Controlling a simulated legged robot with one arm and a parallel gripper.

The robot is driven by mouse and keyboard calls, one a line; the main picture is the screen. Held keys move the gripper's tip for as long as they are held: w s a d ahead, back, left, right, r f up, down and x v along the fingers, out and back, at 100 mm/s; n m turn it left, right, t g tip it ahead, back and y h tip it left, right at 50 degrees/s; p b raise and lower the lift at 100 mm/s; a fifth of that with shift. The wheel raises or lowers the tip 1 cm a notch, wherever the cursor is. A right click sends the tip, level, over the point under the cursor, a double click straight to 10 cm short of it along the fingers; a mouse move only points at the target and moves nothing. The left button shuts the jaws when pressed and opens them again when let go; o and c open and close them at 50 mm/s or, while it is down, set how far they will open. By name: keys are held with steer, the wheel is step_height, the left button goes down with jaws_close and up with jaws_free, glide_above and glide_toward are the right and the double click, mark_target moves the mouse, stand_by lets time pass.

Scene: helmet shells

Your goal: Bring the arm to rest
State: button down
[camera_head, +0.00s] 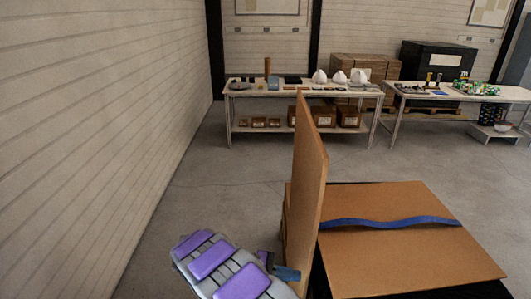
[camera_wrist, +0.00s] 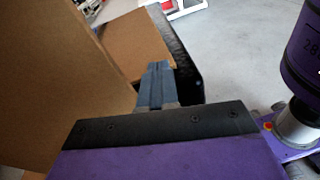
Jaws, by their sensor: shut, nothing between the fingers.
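My gripper (camera_wrist: 157,68) shows in the wrist view with its two blue-grey fingers pressed together and nothing between them. In the head view the gripper (camera_head: 287,273) is low in the picture, just left of an upright brown panel (camera_head: 306,170) and close to its lower edge. I cannot tell whether it touches the panel. In the wrist view the brown panel (camera_wrist: 60,70) fills the left side beside the fingers. My purple and grey arm parts are at the bottom of the head view.
A flat brown board (camera_head: 410,260) with a wavy blue strip (camera_head: 390,222) lies right of the panel. White helmet shells (camera_head: 339,77) stand on a back table (camera_head: 300,92). Another table (camera_head: 460,94) holds small parts. Open floor (camera_head: 200,160) lies between, with a wall at left.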

steer(key=s+d+r+m+g+y, duration=0.4)
steer(key=s+d+r+m+y, duration=0.4)
steer(key=s+d+r, duration=0.45)
steer(key=s+a+m+t+y, duration=0.2)
steer(key=s+m+y, duration=0.1)
steer(key=s, duration=0.7)
steer(key=s+a+r+m+t+y, duration=0.1)
steer(key=s+a+m+t+y, duration=0.1)
steer(key=s, duration=0.7)
steer(key=a+m+y+b, duration=0.1)
steer(key=m+y, duration=0.1)
steer(key=y, duration=0.1)
steer(key=shift+s+a, duration=0.15)
steer(key=shift+s, duration=0.25)
steer(key=shift+r, duration=0.1)
